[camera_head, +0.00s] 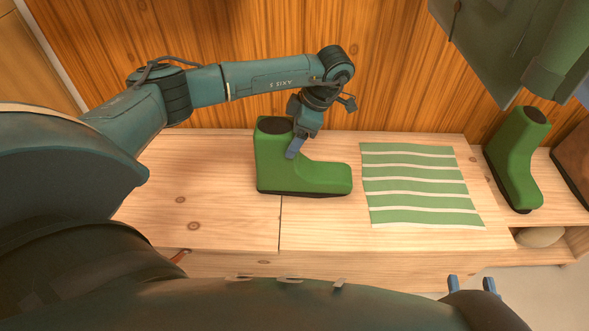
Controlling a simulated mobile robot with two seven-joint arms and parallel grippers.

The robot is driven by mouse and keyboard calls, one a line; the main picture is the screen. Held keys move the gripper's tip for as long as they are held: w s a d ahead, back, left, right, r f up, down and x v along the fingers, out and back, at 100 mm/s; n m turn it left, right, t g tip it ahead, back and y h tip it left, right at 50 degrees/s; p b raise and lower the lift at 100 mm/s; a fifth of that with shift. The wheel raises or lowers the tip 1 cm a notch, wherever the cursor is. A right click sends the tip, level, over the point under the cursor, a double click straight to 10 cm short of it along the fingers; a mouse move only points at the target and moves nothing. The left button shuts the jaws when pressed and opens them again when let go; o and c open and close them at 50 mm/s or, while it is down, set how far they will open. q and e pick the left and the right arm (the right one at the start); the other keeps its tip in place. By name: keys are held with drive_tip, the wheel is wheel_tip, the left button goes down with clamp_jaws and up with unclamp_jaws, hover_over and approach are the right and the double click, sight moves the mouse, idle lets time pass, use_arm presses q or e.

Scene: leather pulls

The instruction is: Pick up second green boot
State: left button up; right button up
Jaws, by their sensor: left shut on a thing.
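A green boot (290,177) with a dark sole and dark top opening stands upright on the wooden bench, its toe pointing right. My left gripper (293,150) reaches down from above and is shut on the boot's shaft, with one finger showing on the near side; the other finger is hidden. Another green boot (518,168) stands farther right, near a lower wooden shelf. My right gripper (471,284) shows only as two blue fingertips at the bottom right edge, apart with nothing between them.
A green and white striped mat (418,186) lies flat on the bench (190,200), right of the held boot, with nothing on it. A pale rounded object (540,236) sits in the cubby at right. A wooden panel wall (420,90) stands behind, and grey-green garments hang at upper right.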

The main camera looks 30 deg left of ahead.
use_arm(q)
drive_tip(key=shift+r, duration=0.1)
drive_tip(key=c, duration=0.6)
